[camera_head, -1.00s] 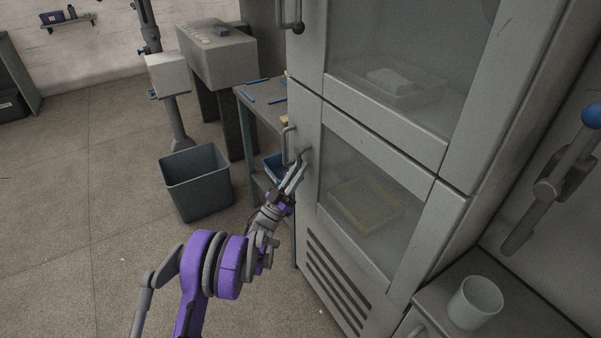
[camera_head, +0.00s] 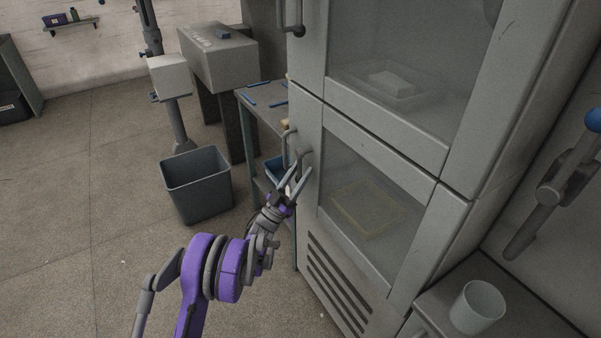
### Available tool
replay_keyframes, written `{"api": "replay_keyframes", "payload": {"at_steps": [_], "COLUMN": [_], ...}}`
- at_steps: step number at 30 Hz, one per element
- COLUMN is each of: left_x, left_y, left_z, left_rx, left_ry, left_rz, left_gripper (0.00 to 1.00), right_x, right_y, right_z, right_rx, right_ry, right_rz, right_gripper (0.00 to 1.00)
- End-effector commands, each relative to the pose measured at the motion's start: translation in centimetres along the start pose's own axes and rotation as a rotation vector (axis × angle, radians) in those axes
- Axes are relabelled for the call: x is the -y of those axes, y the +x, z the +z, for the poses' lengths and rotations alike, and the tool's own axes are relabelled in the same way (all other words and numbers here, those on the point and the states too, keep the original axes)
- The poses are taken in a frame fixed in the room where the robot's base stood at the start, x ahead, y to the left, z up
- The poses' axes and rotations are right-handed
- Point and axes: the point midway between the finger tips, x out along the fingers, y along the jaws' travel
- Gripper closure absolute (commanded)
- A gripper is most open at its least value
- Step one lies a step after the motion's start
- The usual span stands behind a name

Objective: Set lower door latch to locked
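The lower door (camera_head: 312,130) of the grey cabinet is closed, with a glass window and a vertical bar handle (camera_head: 286,146) at its left edge. A small grey latch lever (camera_head: 304,155) sits just right of the handle. My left gripper (camera_head: 300,172) is just below the latch, its two thin fingers spread apart and pointing up toward it. Nothing shows between the fingers. Whether a fingertip touches the latch, and the latch's exact setting, I cannot tell. My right gripper is not in view.
The upper cabinet door (camera_head: 395,115) is closed above. A grey bin (camera_head: 197,185) and a side table (camera_head: 262,100) with blue sticks stand to the left. A pale cup (camera_head: 476,306) stands on a counter at the lower right.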

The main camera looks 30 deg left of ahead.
Motion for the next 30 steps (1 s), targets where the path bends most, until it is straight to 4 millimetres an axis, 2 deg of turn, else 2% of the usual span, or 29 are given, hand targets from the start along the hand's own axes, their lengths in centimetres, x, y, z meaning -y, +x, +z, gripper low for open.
{"api": "replay_keyframes", "payload": {"at_steps": [5,8,15,21,25,30], "left_x": [0.1,0.1,0.1,0.0,0.0,-0.1], "left_y": [-0.5,-1.7,-6.6,-9.7,-10.6,-10.8], "left_z": [-0.1,-0.1,0.0,0.0,0.0,0.0], "left_rx": [-0.001,-0.001,-0.001,0.000,0.000,0.000], "left_ry": [0.001,0.001,0.001,0.001,0.000,-0.001], "left_rz": [-0.001,-0.001,-0.001,0.000,0.001,0.001], "left_gripper": [0.53,0.53,0.53,0.53,0.53,0.53], "right_x": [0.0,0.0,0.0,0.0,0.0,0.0], "right_y": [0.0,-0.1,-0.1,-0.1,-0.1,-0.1], "right_z": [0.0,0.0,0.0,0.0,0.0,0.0], "right_rx": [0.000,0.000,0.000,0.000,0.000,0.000], "right_ry": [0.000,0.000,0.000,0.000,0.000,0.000], "right_rz": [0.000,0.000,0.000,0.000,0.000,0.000], "right_gripper": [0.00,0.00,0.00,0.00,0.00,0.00]}}
